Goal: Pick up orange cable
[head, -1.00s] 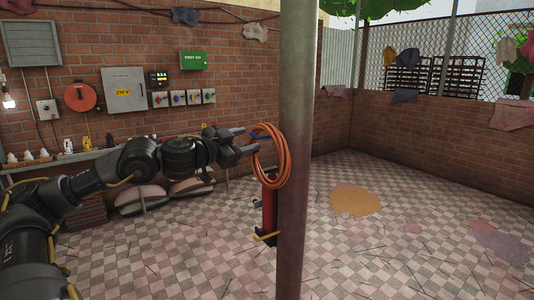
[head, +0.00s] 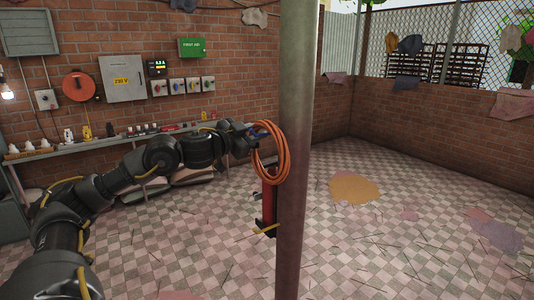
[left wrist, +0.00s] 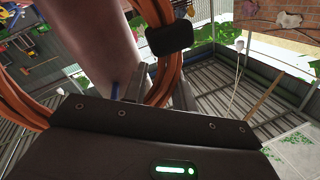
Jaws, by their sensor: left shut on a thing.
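The orange cable (head: 284,157) is a round coil hanging upright against the left side of a metal pole in the head view. Its thick loops also show in the left wrist view (left wrist: 14,98), beside the pale pole. My left gripper (head: 254,134) is at the coil's upper left edge, shut on the cable. In the left wrist view my left gripper (left wrist: 158,88) has a cable strand passing between its fingers. A small blue piece (left wrist: 114,91) shows beside the strand. My right gripper is out of view.
The metal pole (head: 295,80) stands right behind the coil. A red object (head: 268,200) is on the pole below it. A shelf (head: 60,153) with small items runs along the brick wall.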

